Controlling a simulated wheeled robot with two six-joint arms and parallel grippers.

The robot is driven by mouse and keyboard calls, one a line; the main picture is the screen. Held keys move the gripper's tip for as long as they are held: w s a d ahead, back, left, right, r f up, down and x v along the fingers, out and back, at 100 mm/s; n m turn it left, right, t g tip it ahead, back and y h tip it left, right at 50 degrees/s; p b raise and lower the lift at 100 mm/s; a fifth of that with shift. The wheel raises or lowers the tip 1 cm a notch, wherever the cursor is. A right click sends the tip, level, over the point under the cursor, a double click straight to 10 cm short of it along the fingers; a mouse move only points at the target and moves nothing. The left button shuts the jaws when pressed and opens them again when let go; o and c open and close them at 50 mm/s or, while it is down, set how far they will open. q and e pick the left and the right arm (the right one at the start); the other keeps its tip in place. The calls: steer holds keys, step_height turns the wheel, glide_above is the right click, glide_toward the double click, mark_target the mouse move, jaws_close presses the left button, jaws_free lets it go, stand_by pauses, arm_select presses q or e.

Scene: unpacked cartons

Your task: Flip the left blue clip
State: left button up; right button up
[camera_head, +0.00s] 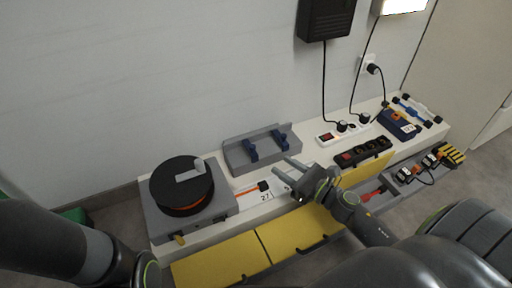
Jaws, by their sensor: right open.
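Two blue clips sit on a grey holder (236,156) on the white bench. The left blue clip (250,150) and the right blue clip (280,139) both stand out from its front. My right gripper (285,169) is open and empty, its fingers pointing left just in front of the holder and apart from the clips. My left arm (70,250) comes in at the lower left, and its gripper is not in view.
A black reel (181,186) on a grey box stands left of the holder. Power strips (364,152) with plugs and a blue box (399,124) lie to the right. Yellow drawer fronts (222,262) line the bench's front. A black box (326,18) hangs on the wall.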

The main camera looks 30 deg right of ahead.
mark_target(256, 154)
steer(key=x, duration=1.1)
steer(key=shift+w+a, duration=0.1)
steer(key=shift+w, duration=0.15)
jaws_close()
